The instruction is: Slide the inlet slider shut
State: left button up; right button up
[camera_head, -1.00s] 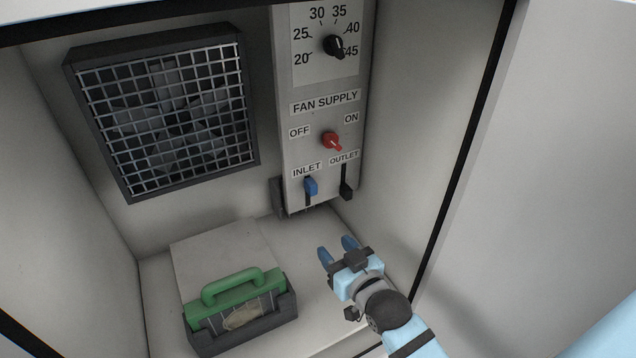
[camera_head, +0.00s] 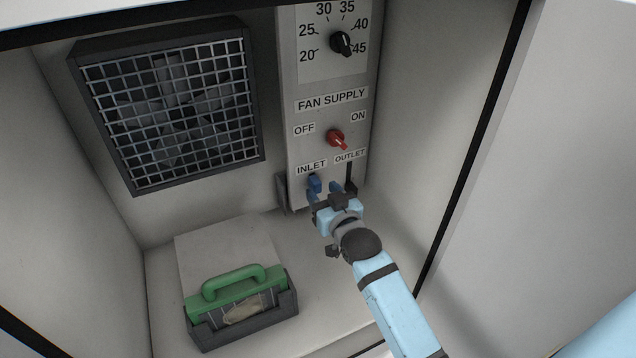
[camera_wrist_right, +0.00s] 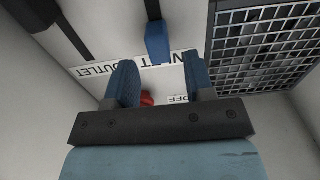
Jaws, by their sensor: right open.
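The inlet slider (camera_head: 314,183) is a blue knob on the grey control panel, below the INLET label. It sits at the upper end of its dark vertical slot. My right gripper (camera_head: 324,191) is open and empty, with its blue fingers just below and beside the knob. In the right wrist view the inlet slider (camera_wrist_right: 157,42) lies past the fingertips, sideways between the two fingers of the right gripper (camera_wrist_right: 161,75), and looks apart from them. My gripper hides the lower slot in the head view. My left gripper is not in view.
A black outlet slider (camera_head: 351,187) sits low in its slot, close right of my gripper. Above are a red switch (camera_head: 336,139) and a black dial (camera_head: 341,42). A fan grille (camera_head: 172,108) is at left. A green-handled block (camera_head: 236,290) rests in a dark holder on the floor.

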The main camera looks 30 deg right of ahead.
aim_at(318, 186)
jog(key=shift+w, duration=1.5)
jog(key=shift+c, duration=0.2)
grip_shut()
notch_tip(318, 186, down, 6)
jog(key=b, duration=0.1)
jog(key=shift+f+b, duration=0.25)
jog(key=shift+b, duration=0.15)
jog(key=shift+o, duration=0.2)
grip_release()
jog(key=shift+s, duration=0.1)
jog(key=s+b, duration=0.1)
jog(key=s, duration=1.2)
jog(key=shift+s+a+b, duration=0.3)
jog(key=shift+a, duration=0.05)
